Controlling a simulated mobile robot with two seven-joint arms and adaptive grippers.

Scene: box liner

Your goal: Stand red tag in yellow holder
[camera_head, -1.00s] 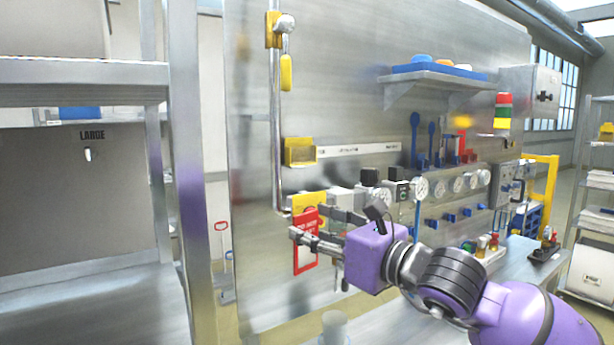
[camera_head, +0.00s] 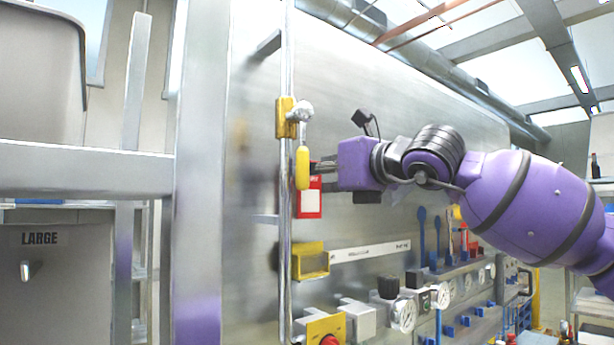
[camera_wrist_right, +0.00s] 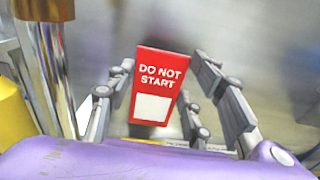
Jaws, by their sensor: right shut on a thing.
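The red tag (camera_head: 314,184), with a white panel, hangs high in front of the steel panel, partly behind a yellow valve handle. The right wrist view shows the tag (camera_wrist_right: 172,70) between the fingers, its "DO NOT START" face toward the camera and slightly tilted. My right gripper (camera_head: 325,168) is shut on it; its fingertips are partly hidden in the head view. The yellow holder (camera_head: 310,263), an open box on the panel, is below the tag and apart from it. My left gripper is not in view.
A vertical pipe (camera_head: 285,230) with a yellow valve handle (camera_head: 303,168) stands left of the holder, close to the tag. A white label strip (camera_head: 370,251) runs right of the holder. Gauges (camera_head: 404,314) and a yellow plate with a red button (camera_head: 327,329) are lower.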

